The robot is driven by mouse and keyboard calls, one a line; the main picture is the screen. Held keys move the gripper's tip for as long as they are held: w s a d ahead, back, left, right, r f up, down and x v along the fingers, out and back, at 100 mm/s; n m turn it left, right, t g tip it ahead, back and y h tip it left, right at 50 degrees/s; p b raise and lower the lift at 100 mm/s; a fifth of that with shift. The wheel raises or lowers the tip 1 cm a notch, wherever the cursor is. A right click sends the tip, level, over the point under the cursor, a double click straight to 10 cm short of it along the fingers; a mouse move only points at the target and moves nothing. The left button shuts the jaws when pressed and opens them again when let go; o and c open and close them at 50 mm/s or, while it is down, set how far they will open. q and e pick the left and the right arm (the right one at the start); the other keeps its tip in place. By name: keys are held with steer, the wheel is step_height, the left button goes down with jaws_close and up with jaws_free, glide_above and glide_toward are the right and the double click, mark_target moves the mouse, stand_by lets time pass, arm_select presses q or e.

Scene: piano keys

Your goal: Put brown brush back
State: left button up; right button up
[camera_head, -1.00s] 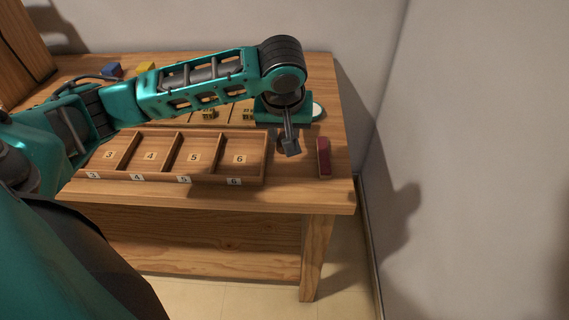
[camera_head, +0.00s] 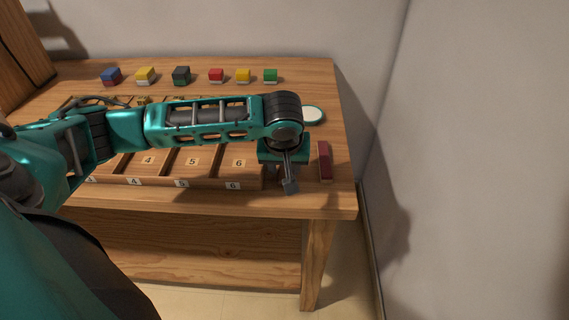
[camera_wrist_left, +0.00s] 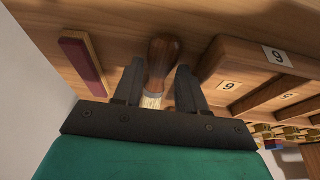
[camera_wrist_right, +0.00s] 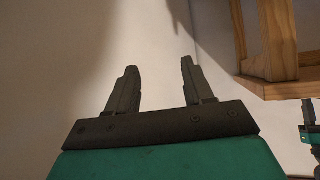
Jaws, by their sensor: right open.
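The brown brush (camera_wrist_left: 163,58) has a rounded wooden handle and a pale part near the palm. In the left wrist view its handle lies between the two fingers of my left gripper (camera_wrist_left: 160,70). Whether the fingers press on it is not clear. In the head view my left gripper (camera_head: 290,187) points down near the table's front edge, between the tray and a red block, and the brush is mostly hidden there. My right gripper (camera_wrist_right: 158,70) is open and empty, beside a pale wall.
A wooden tray (camera_head: 208,184) with numbered compartments lies left of my left gripper. A dark red block (camera_head: 324,160) lies close on its right. A round white-topped object (camera_head: 313,114) is behind. Several coloured cubes, including a green one (camera_head: 270,76), line the back.

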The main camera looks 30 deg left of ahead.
arm_select(q)
steer(key=shift+o, duration=1.3)
arm_select(e)
steer(key=shift+d, duration=0.1)
arm_select(q)
steer(key=shift+r, duration=0.15)
steer(key=p+v, duration=0.2)
steer(key=v, duration=0.9)
steer(key=shift+s+r+p, duration=0.15)
steer(key=shift+r+p, duration=0.2)
steer(key=shift+p, duration=0.05)
arm_select(e)
steer(key=shift+s+d+r+h, duration=0.3)
steer(key=shift+d+r, duration=0.15)
steer(key=shift+r, duration=0.25)
arm_select(q)
steer(key=shift+d, duration=0.1)
arm_select(e)
steer(key=shift+a, duration=0.1)
